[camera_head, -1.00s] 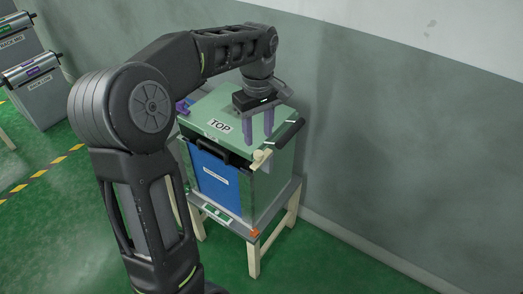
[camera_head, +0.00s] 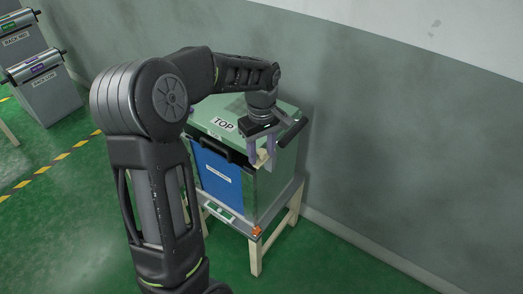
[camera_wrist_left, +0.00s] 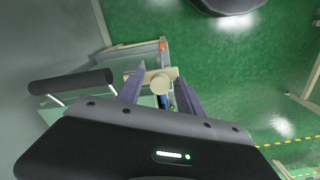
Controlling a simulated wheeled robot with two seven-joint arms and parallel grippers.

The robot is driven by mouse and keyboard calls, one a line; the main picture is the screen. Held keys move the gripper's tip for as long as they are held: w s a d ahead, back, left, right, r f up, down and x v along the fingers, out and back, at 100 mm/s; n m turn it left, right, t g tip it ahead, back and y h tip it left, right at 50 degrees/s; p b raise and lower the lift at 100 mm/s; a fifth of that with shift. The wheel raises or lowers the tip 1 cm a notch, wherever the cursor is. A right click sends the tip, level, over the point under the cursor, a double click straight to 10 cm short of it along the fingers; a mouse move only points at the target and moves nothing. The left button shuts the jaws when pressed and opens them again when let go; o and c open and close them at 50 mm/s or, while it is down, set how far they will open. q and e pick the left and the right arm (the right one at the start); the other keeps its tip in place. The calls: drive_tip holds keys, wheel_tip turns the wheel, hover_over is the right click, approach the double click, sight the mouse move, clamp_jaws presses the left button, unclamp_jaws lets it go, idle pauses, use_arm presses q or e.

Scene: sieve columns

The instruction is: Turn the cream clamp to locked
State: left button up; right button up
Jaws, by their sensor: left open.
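The cream clamp (camera_head: 262,157) is on the upper front corner of the green box (camera_head: 270,185) marked TOP. In the left wrist view the cream clamp (camera_wrist_left: 160,82) shows a round knob with a bar across it. My left gripper (camera_head: 261,161) is open, pointing down at that corner. In the left wrist view its two purple fingers (camera_wrist_left: 160,94) stand on either side of the clamp, with gaps beside the knob. I cannot tell whether they touch it. My right gripper is in neither view.
The box has a blue front panel (camera_head: 218,178) and stands on a small table with pale legs (camera_head: 256,257). A black bar handle (camera_wrist_left: 70,82) lies close to my left gripper. A wall stands behind. Grey units with rollers (camera_head: 48,95) stand far left.

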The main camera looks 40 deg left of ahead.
use_arm(q)
drive_tip(key=shift+c, duration=0.2)
clamp_jaws()
idle(1.1)
